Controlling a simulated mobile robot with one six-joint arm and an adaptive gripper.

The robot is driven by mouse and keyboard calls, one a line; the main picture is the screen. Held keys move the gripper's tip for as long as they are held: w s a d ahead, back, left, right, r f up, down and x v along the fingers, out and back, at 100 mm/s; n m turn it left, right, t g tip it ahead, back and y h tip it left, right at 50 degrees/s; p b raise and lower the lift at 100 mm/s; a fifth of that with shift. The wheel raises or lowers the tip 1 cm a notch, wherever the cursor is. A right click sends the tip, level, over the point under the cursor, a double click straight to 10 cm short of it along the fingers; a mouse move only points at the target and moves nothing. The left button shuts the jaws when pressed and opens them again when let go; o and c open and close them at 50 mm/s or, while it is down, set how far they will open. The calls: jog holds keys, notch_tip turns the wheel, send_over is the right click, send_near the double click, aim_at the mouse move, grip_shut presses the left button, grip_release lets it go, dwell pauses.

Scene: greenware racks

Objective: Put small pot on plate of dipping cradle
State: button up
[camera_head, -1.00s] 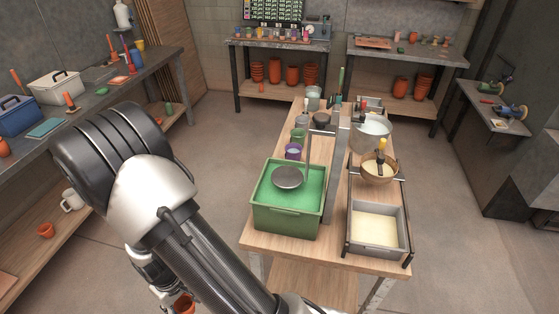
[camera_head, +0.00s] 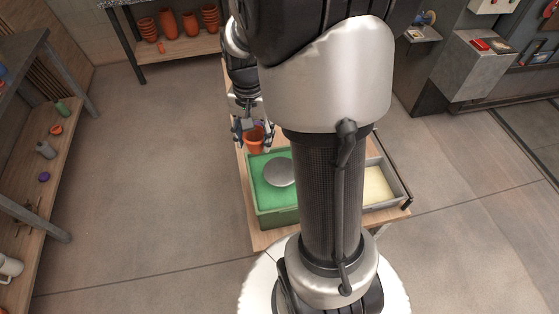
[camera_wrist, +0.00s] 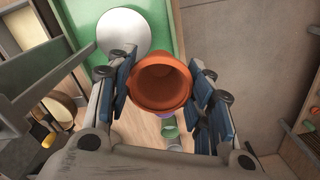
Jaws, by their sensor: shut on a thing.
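The small terracotta pot (camera_head: 254,138) is held by my gripper (camera_head: 254,134) beside the back left corner of the green tub. In the wrist view the pot (camera_wrist: 160,84) sits between the blue finger pads of my gripper (camera_wrist: 162,90), with its open mouth facing the camera. The dipping cradle's round grey plate (camera_head: 280,172) hangs over the green tub and is bare. The plate also shows in the wrist view (camera_wrist: 124,32), up and left of the pot and apart from it. My arm hides the cradle's upright handle in the head view.
The green tub (camera_head: 277,217) stands at the table's near left. A grey tray of cream liquid (camera_head: 378,186) is to its right, partly behind my arm. In the wrist view, a green cup (camera_wrist: 169,128) and a purple cup (camera_wrist: 168,115) stand below the pot.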

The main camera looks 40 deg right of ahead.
jog(key=s+d+r+m+p, duration=0.1)
jog(key=s+d+r+m, duration=0.1)
jog(key=r, duration=0.3)
jog(key=s+d+r+m+p, duration=0.1)
jog(key=s+d+r+m, duration=0.15)
jog(key=r, duration=0.25)
jog(key=shift+n, duration=0.25)
jog(key=f+b, duration=0.1)
jog(key=f, duration=0.5)
jog(key=f+b, duration=0.1)
jog(key=f, duration=0.6)
jog(key=f+b, duration=0.2)
jog(key=f, duration=0.4)
jog(key=shift+s+a+f, duration=0.15)
jog(key=shift+a, duration=0.2)
jog(key=shift+f, duration=0.15)
jog(key=o, duration=1.1)
